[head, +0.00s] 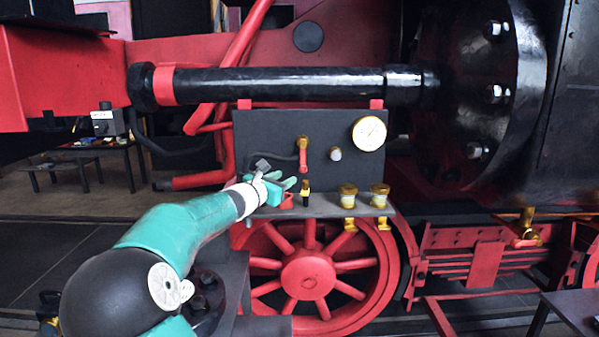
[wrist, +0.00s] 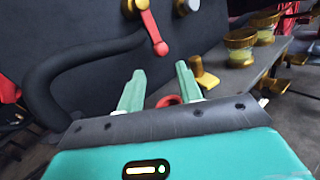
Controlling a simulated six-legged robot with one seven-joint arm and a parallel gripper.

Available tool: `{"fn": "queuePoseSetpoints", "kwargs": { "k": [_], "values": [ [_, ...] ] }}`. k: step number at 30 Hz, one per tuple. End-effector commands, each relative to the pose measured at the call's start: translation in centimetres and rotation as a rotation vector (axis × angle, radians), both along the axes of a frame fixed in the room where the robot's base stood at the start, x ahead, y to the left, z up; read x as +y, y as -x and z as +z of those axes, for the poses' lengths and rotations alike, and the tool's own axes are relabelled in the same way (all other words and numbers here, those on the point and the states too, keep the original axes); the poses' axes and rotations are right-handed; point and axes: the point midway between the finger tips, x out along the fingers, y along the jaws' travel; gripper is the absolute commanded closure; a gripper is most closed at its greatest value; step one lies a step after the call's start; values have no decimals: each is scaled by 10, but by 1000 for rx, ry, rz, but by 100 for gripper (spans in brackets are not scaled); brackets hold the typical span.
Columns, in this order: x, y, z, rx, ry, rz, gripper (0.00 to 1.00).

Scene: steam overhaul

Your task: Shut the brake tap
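A brass tap (head: 303,142) with a red lever (head: 303,160) is on the dark panel, its lever hanging down and a black hose running off to its left. In the wrist view the red lever (wrist: 154,32) slants down at the top, beyond my fingertips. My gripper (head: 290,183) is below and a little left of the lever, above the shelf. In the wrist view its two green fingers (wrist: 160,72) stand apart with nothing between their tips. The lever and fingers look apart.
A gauge (head: 369,133) and a pale knob (head: 335,154) are on the panel. The shelf (head: 325,211) below holds two brass cups (head: 348,196), a small brass fitting (head: 306,188) and a red ring (wrist: 168,101). Another brass tap (head: 527,224) sits at lower right.

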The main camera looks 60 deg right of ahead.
Motion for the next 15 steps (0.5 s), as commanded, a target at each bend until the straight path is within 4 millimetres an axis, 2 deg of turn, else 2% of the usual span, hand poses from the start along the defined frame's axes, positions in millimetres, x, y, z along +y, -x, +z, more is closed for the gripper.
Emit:
{"fn": "queuePoseSetpoints", "kwargs": {
  "k": [1,9,15],
  "values": [
    [-10,3,-1,2,1,-4,65],
    [-55,7,-1,0,0,-1,65],
    [-82,10,0,-2,0,0,65]
  ]
}}
